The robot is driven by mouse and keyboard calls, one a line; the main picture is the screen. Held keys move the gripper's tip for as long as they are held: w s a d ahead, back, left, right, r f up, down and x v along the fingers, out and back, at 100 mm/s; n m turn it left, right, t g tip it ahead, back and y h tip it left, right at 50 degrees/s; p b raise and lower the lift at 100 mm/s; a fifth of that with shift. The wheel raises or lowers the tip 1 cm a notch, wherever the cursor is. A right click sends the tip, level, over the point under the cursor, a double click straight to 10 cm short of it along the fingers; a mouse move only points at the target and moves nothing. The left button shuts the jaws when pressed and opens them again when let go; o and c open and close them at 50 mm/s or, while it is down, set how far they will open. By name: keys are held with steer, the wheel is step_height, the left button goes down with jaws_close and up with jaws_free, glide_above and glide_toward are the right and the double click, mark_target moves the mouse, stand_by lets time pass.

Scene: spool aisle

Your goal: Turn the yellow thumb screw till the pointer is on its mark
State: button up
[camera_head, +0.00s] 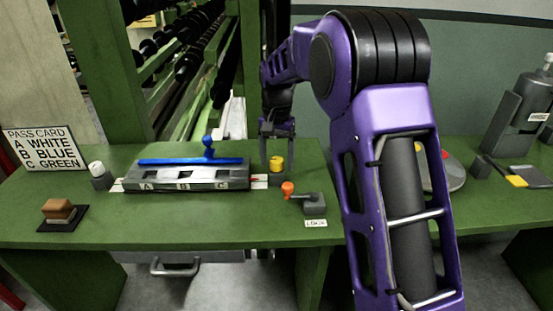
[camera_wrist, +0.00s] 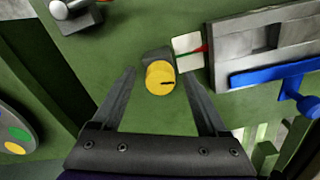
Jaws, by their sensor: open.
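The yellow thumb screw (camera_head: 277,163) stands on a small dark block on the green bench, right of the grey A-B-C fixture. In the wrist view the screw (camera_wrist: 159,77) shows from above, with a dark line on its top. My gripper (camera_head: 277,150) is open above it, pointing down. In the wrist view its fingers (camera_wrist: 157,84) lie either side of the screw, apart from it. The red pointer (camera_wrist: 198,49) sticks out from the fixture's end over a white plate (camera_wrist: 187,56). A thin dark green line shows on the plate near the pointer's tip; exact alignment is unclear.
The fixture (camera_head: 185,181) carries a blue bar (camera_head: 190,161) with a knob. A white-capped post (camera_head: 97,170), a brown block (camera_head: 58,210) and a pass card sign (camera_head: 45,148) are at left.

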steer(key=shift+c, duration=0.3)
jaws_close()
steer(key=shift+r+n+p, duration=0.1)
steer(key=shift+n+p, duration=0.3)
steer(key=n+p, duration=0.2)
steer(key=n, duration=0.1)
steer(key=shift+r+n+p, duration=0.1)
steer(key=shift+n+p, duration=0.2)
steer(key=shift+n, duration=0.1)
steer(key=n+p, duration=0.2)
steer(key=n, duration=0.3)
steer(key=shift+p, duration=0.4)
steer(key=n+p, duration=0.2)
steer(key=n, duration=0.3)
steer(key=shift+n, duration=0.4)
steer(key=n+p, duration=0.2)
steer(key=n, duration=0.2)
steer(key=shift+w+f+n, duration=0.1)
steer(key=shift+f+n, duration=0.1)
steer(key=shift+n, duration=0.1)
